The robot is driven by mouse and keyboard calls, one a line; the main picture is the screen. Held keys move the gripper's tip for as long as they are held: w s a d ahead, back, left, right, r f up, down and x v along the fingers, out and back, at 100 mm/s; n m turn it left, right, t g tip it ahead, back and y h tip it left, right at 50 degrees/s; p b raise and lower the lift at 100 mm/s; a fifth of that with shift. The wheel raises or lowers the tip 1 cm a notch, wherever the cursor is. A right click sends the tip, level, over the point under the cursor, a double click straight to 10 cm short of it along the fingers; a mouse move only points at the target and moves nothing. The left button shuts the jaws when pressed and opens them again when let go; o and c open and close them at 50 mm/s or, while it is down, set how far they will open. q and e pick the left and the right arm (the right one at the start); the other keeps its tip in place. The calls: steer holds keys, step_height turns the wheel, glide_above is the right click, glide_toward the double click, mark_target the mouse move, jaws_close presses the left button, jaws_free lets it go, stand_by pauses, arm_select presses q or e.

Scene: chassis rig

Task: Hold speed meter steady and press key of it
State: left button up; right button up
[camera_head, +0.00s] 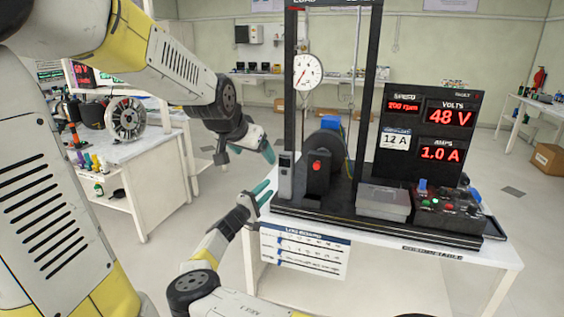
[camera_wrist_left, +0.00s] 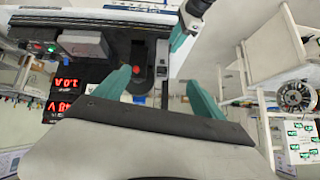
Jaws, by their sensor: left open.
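A small grey upright device with a dark top (camera_head: 285,172), which looks like the speed meter, stands at the left end of the black rig base. It seems to show in the left wrist view too (camera_wrist_left: 162,55); its keys are too small to make out. My left gripper (camera_head: 246,156) is open and empty, left of the device and apart from it. In the left wrist view its teal fingers (camera_wrist_left: 155,88) are spread wide. My right gripper (camera_head: 265,192) is lower, near the table's left edge, with its teal fingertips close together; its opening is unclear.
The rig has a dark wheel (camera_head: 325,150), a red button (camera_head: 316,165), a round dial gauge (camera_head: 308,71) and a grey box (camera_head: 384,202). A black panel (camera_head: 425,170) shows 200 rpm, 48 V and 1.0 A. A white side bench (camera_head: 150,165) stands left, with open floor between.

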arm_select(q)
steer(key=w+d+f+m+t+h, duration=0.15)
steer(key=w+d+f, duration=0.3)
steer(key=w, duration=0.55)
steer(key=w+d+f+m+t+h, duration=0.15)
steer(key=w+d+f, duration=0.3)
steer(key=w, duration=0.55)
steer(key=n+t, duration=0.4)
steer(key=t, duration=0.1)
glide_toward(288, 152)
steer(key=x, duration=0.4)
steer(key=shift+w+a+f, duration=0.15)
steer(key=shift+w+f, duration=0.05)
steer(key=shift+f, duration=0.15)
steer(key=shift+w+a+f+t, duration=0.15)
steer(key=shift+w+f+t, duration=0.15)
steer(key=shift+f, duration=0.15)
steer(key=shift+x, duration=3.8)
steer(key=shift+c, duration=0.2)
steer(key=c, duration=1.4)
steer(key=shift+c, duration=1.2)
arm_select(e)
steer(key=shift+c, duration=0.8)
jaws_close()
